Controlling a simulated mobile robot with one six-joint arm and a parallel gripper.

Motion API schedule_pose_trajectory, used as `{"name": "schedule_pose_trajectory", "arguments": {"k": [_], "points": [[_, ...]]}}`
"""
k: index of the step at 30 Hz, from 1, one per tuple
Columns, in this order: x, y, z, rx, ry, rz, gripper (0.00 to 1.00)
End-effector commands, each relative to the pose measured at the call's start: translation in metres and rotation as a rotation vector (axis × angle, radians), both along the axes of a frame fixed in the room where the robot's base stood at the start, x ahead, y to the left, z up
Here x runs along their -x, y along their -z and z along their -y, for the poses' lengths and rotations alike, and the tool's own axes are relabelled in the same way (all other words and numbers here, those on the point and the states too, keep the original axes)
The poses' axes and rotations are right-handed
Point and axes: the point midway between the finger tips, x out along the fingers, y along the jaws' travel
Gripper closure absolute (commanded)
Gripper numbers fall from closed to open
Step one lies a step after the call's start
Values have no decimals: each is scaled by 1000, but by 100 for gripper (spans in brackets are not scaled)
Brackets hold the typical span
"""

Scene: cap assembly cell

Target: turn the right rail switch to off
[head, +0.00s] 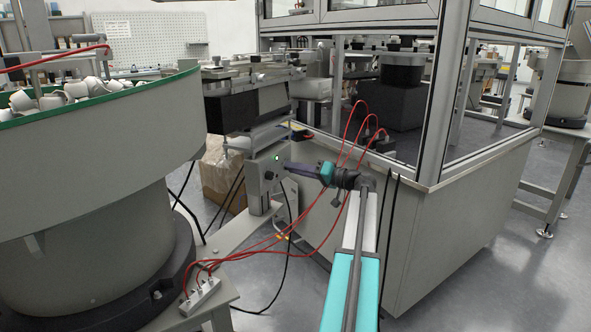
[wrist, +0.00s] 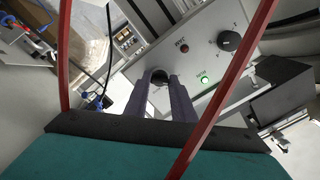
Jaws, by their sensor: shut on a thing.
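A grey control box (head: 262,186) stands on a post at the centre of the head view. Its panel (wrist: 205,60) fills the upper middle of the wrist view. A black knob (wrist: 160,76) on this panel sits between the fingertips of my gripper (wrist: 162,84), which is shut on it. My gripper also reaches the box face in the head view (head: 287,168), hiding the knob there. A green lamp (wrist: 203,78) beside the knob is lit. A second black knob (wrist: 228,41) is farther along the panel. The labels are too small to read, so the held knob's setting is unclear.
A large bowl feeder (head: 85,190) with white caps stands at the left. A glazed machine cabinet (head: 400,230) stands at the right, close to my arm. A cardboard box (head: 222,172) is behind the control box.

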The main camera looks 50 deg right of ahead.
Motion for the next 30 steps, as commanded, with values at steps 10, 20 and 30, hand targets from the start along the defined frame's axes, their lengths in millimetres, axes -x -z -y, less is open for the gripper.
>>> {"name": "schedule_pose_trajectory", "arguments": {"k": [10, 20, 30], "points": [[1, -3, 0, -118, 0, -22, 99], [1, -5, -1, -334, -1, -63, 99], [1, -4, -1, -577, -2, -108, 99]]}}
